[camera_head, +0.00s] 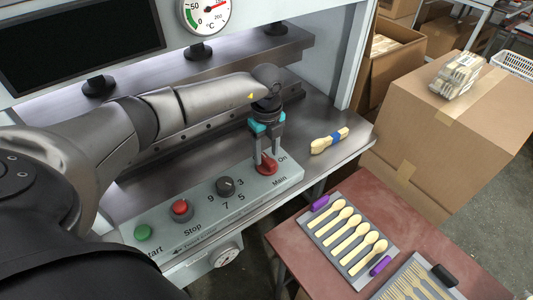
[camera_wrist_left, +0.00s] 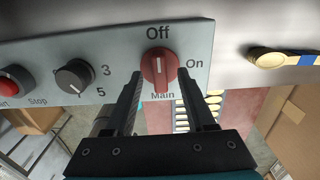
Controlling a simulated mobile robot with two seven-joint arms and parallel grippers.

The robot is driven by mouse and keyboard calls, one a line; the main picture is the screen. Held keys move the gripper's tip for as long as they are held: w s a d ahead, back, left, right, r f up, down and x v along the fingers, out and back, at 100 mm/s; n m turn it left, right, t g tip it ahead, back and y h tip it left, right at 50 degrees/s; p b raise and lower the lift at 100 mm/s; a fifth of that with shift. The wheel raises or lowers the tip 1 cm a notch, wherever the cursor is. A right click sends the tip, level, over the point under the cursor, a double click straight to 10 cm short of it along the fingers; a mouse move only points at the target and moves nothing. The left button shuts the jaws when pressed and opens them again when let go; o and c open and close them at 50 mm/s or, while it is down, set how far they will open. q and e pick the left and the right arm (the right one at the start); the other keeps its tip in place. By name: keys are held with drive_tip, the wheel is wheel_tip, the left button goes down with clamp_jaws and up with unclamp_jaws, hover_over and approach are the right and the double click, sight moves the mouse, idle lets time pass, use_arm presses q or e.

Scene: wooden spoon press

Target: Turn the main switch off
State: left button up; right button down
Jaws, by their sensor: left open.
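The red main switch (camera_head: 267,167) sits at the right end of the grey control panel, with "On" and "Main" printed beside it. In the left wrist view the red knob (camera_wrist_left: 159,70) has its grip ridge standing nearly upright, in line with the "Off" label above it; a pale mark shows on the ridge. My left gripper (camera_head: 265,159) is over the switch, pointing down. Its fingers (camera_wrist_left: 160,76) are open, one on each side of the knob; I cannot tell whether they touch it. My right gripper is not in view.
On the panel are a black dial (camera_head: 226,187), a red stop button (camera_head: 181,209) and a green start button (camera_head: 142,232). Bundled spoons (camera_head: 329,141) lie right of the panel. A red-brown table (camera_head: 290,242) holds spoon trays. Cardboard boxes (camera_head: 440,135) stand at right.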

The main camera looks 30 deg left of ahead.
sight(267, 158)
use_arm(q)
wheel_tip(267, 158, up, 14)
idle(0.3)
drive_tip(key=shift+f, duration=0.1)
idle(0.3)
